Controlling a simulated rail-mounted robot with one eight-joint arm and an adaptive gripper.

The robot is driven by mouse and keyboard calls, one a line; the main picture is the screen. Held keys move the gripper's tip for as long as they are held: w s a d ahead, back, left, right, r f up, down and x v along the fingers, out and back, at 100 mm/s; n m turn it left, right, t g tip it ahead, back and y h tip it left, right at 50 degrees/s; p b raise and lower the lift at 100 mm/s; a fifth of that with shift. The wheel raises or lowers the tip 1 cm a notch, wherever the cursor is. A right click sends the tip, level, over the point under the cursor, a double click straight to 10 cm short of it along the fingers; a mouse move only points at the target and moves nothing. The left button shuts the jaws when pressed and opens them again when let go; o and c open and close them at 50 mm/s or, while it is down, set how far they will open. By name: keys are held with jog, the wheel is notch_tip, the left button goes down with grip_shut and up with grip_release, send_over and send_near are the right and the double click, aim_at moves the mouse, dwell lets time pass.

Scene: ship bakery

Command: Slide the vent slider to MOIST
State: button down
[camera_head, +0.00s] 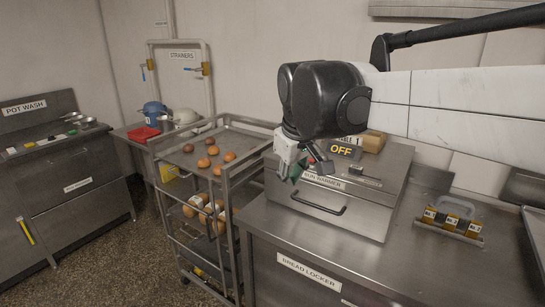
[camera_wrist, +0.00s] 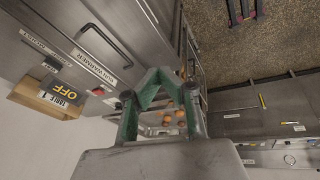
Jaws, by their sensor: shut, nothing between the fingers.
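The bun warmer (camera_head: 325,212) is a steel box with a front handle and a name label, on the right counter. On its sloping top is a slotted strip with a small dark knob (camera_head: 356,170), apparently the vent slider. In the wrist view a small lettered strip (camera_wrist: 40,47) lies near the upper left; its lettering is hard to read and the slider's setting cannot be told. My gripper (camera_head: 294,176) is shut and empty, above the warmer's left side, left of the slider and apart from it. Its green fingers meet in the wrist view (camera_wrist: 156,76).
An OFF sign (camera_head: 341,151) and a cardboard box (camera_head: 373,141) are at the back of the warmer. A rack trolley (camera_head: 226,187) with buns stands left. A bracket with yellow-labelled parts (camera_head: 450,219) lies right on the counter (camera_head: 400,268). Open floor lies left.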

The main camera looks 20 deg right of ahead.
jog(key=w+d+r+n+g+p, duration=0.2)
jog(key=w+d+r+n+g, duration=0.15)
jog(key=w+d, duration=1.35)
jog(key=g, duration=0.3)
send_near(346, 170)
jog(key=w+a+r, duration=0.3)
jog(key=w, duration=0.1)
jog(key=shift+s+r+n, duration=0.1)
jog(key=shift+r+n, duration=0.05)
jog(key=shift+n, duration=0.2)
jog(key=x, duration=1)
jog(key=shift+d+p, duration=0.15)
jog(key=shift+p, duration=0.25)
jog(key=s+d, duration=0.1)
jog(key=s, duration=0.1)
jog(key=shift+s+d+r+p, duration=0.1)
jog(key=shift+s+d+p, duration=0.2)
jog(key=shift+s+d, duration=0.25)
jog(key=shift+s, duration=0.1)
